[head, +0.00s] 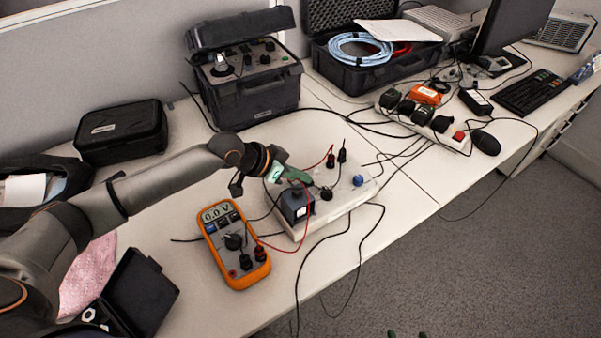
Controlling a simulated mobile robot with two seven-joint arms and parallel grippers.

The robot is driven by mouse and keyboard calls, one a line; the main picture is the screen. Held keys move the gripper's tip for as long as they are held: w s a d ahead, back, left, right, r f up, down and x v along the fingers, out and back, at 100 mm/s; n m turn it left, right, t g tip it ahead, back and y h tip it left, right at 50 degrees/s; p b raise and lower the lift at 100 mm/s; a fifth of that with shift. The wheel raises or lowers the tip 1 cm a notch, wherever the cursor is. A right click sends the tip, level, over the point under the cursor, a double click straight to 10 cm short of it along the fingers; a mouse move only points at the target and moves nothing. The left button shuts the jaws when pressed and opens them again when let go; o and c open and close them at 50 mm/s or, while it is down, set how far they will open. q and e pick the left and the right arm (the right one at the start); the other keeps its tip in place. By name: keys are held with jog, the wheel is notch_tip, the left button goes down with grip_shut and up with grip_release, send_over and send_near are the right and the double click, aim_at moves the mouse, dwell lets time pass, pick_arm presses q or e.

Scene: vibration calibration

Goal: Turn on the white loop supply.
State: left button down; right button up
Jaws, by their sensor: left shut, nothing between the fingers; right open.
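The white loop supply (366,190) is a low white box at the middle of the table. Its top carries a red plug and a black plug at the back, a black knob (327,194), a blue knob (358,180) and a dark blue block (296,204) at its left end. My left gripper (308,180) is shut and empty, its green fingers over the left part of the supply, close to the dark block and black knob. I cannot tell whether it touches anything. Only two green fingertips of my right gripper (406,334) show at the bottom edge, apart, over the floor.
An orange multimeter (234,245) reading 0.0 V lies left of the supply, with a red lead between them. Cables trail over the table's front edge. A black instrument case (255,95) stands behind, and a power strip (446,139) lies to the right.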

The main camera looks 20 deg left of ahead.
pick_arm(q)
jog(key=shift+d, duration=0.1)
jog(key=shift+f+p, duration=0.2)
jog(key=shift+p, duration=0.1)
jog(key=shift+w+a+r, duration=0.2)
jog(key=shift+w+a, duration=0.25)
jog(key=shift+a, duration=0.2)
pick_arm(e)
jog(key=shift+s+d+f, duration=0.1)
jog(key=shift+s+d, duration=0.1)
jog(key=shift+s, duration=0.05)
pick_arm(q)
jog(key=shift+r, duration=0.1)
